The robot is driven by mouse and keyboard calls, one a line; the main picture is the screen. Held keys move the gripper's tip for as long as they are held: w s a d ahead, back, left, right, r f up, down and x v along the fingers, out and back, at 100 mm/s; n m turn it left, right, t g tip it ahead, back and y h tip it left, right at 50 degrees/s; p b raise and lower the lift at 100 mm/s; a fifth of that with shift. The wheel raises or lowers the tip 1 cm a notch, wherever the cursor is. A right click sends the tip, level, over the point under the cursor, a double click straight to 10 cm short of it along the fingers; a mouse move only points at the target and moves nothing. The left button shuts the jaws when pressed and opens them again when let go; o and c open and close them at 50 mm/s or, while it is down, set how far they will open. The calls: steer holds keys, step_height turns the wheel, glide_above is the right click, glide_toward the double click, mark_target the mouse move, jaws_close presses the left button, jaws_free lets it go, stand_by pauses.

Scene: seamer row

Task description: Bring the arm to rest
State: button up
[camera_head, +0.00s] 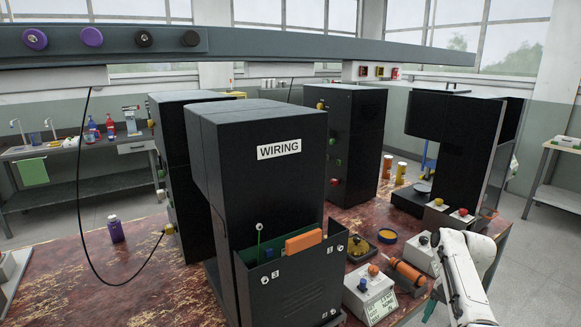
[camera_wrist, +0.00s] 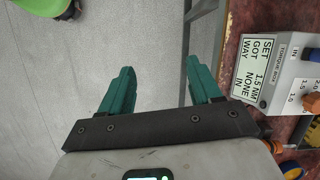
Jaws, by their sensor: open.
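My white arm (camera_head: 465,275) reaches in at the lower right of the head view, over the right front edge of the red worn table. My gripper (camera_wrist: 162,80) shows in the wrist view with its two green fingers apart and nothing between them. Bare grey floor and a strip of the table's underframe show behind the fingers. In the head view only a bit of green finger shows beside the arm, close to the table edge.
A torque box (camera_wrist: 275,75) lies right of the fingers in the wrist view. The black WIRING cabinet (camera_head: 270,180) stands at the table's front. An orange tool (camera_head: 408,273) lies beside a grey button box (camera_head: 370,295). The floor (camera_head: 540,255) at right is clear.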

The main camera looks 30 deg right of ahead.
steer(key=s+a+f+n+h, duration=0.1)
steer(key=s+a+f+n, duration=0.3)
steer(key=a, duration=0.6)
steer(key=a+f+n+h, duration=0.1)
steer(key=a+f+n, duration=0.2)
steer(key=a+f, duration=0.5)
steer(key=s+a+r+n+h, duration=0.1)
steer(key=s+a+r+n, duration=0.2)
steer(key=s+a, duration=0.4)
steer(key=s+a+r+n+t, duration=0.1)
steer(key=s+a+r+n, duration=0.2)
steer(key=s+a, duration=0.4)
steer(key=s+n, duration=0.1)
steer(key=s, duration=0.2)
steer(key=shift+s+n+h, duration=0.15)
steer(key=shift+n+h, duration=0.15)
steer(key=shift+h, duration=0.1)
